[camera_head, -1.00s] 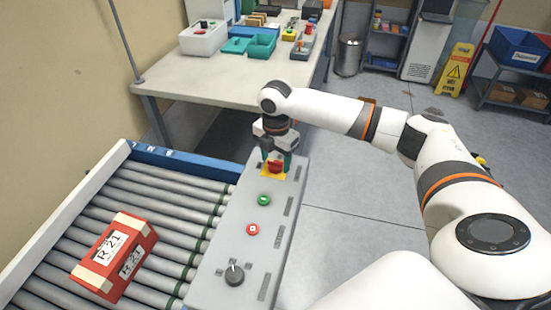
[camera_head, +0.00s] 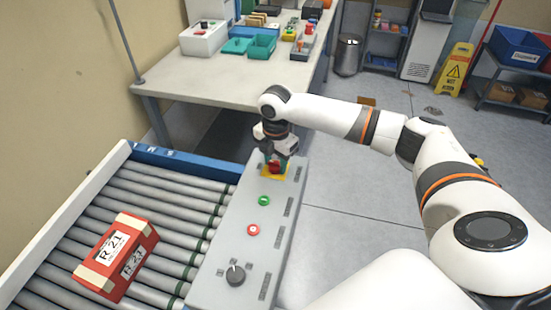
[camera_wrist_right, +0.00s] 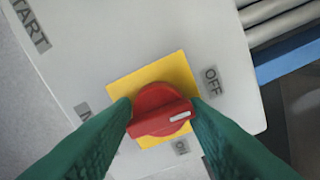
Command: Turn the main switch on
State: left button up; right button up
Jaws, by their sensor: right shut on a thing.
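The main switch is a red rotary knob (camera_head: 275,168) on a yellow plate at the far end of the grey control panel (camera_head: 237,215). In the right wrist view the red knob (camera_wrist_right: 160,108) has a white mark at its right end. The mark points between the OFF label (camera_wrist_right: 212,80) and a lower label (camera_wrist_right: 181,147) partly hidden by a finger. My right gripper (camera_head: 276,160) reaches down onto the knob. Its green fingers (camera_wrist_right: 161,104) are shut on the knob, one on each side. My left gripper is out of view.
A green button (camera_head: 264,200), a red button (camera_head: 253,230) and a black selector knob (camera_head: 235,274) sit nearer on the panel. A red box marked R 21 (camera_head: 117,257) lies on the roller conveyor (camera_head: 75,243) to the left. A bench (camera_head: 225,77) stands behind.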

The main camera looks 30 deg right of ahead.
aim_at(276, 163)
jog(key=m+p, duration=1.1)
jog(key=p, duration=0.3)
jog(key=shift+r, duration=0.2)
jog(key=m+p, duration=0.2)
jog(key=m, duration=0.1)
jog(key=shift+p, duration=0.4)
jog(key=shift+f+m+p, duration=0.15)
jog(key=shift+m+p, duration=0.85)
jog(key=shift+m, duration=0.7)
jog(key=o, duration=0.9)
notch_tip(276, 163, up, 12)
jog(key=b, duration=0.1)
jog(key=shift+s+f, duration=0.1)
jog(key=shift+f, duration=0.05)
